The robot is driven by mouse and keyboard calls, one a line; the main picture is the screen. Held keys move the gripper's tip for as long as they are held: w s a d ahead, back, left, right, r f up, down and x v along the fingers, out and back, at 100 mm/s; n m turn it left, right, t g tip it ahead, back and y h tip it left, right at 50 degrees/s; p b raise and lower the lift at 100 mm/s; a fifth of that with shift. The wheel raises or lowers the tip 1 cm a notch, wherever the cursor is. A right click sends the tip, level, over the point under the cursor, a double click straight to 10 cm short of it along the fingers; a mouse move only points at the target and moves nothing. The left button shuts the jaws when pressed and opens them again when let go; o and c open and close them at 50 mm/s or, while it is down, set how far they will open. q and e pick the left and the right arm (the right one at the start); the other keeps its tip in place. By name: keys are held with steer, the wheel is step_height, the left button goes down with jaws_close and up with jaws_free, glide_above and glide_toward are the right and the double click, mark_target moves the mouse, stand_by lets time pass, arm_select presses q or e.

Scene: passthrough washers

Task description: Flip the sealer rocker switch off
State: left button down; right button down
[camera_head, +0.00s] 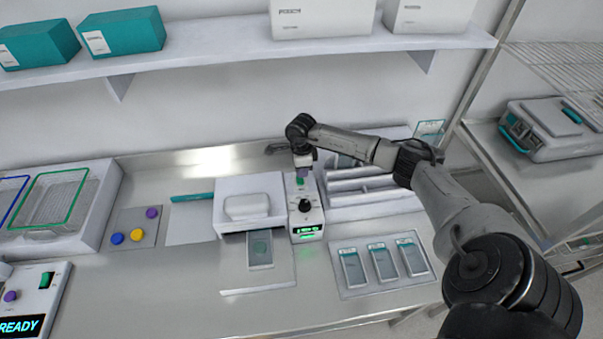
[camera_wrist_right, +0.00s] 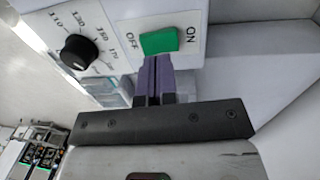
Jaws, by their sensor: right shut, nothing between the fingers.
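The sealer (camera_head: 250,205) stands on the steel bench in the head view, with its narrow control box on its right side. The green rocker switch (camera_wrist_right: 160,41) sits on a white panel between the labels OFF, on its left, and ON, on its right. I cannot tell which side is pressed in. My right gripper (camera_wrist_right: 154,62) is shut and empty, its purple fingertips at the lower edge of the rocker in the wrist view. I cannot tell whether they touch. In the head view the right gripper (camera_head: 301,172) is above the rear of the control box. My left gripper is out of view.
A black dial (camera_wrist_right: 80,49) with a number scale is beside the switch. A lit green display (camera_head: 306,230) is on the box front. A rack (camera_head: 365,185) stands close right, and a tray of pouches (camera_head: 381,262) lies in front of it. A shelf (camera_head: 240,50) hangs above.

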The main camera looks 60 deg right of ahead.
steer(key=shift+d+r+p, duration=0.25)
steer(key=shift+r+p, duration=0.1)
steer(key=shift+r, duration=0.9)
step_height(320, 180, up, 10)
steer(key=w+d+b, duration=0.1)
steer(key=b, duration=0.1)
steer(key=shift+w, duration=0.15)
steer(key=shift+d+f, duration=0.1)
steer(key=shift+f, duration=0.05)
steer(key=shift+a+r+g+y, duration=0.2)
steer(key=shift+a+g+y, duration=0.15)
steer(key=shift+a, duration=0.25)
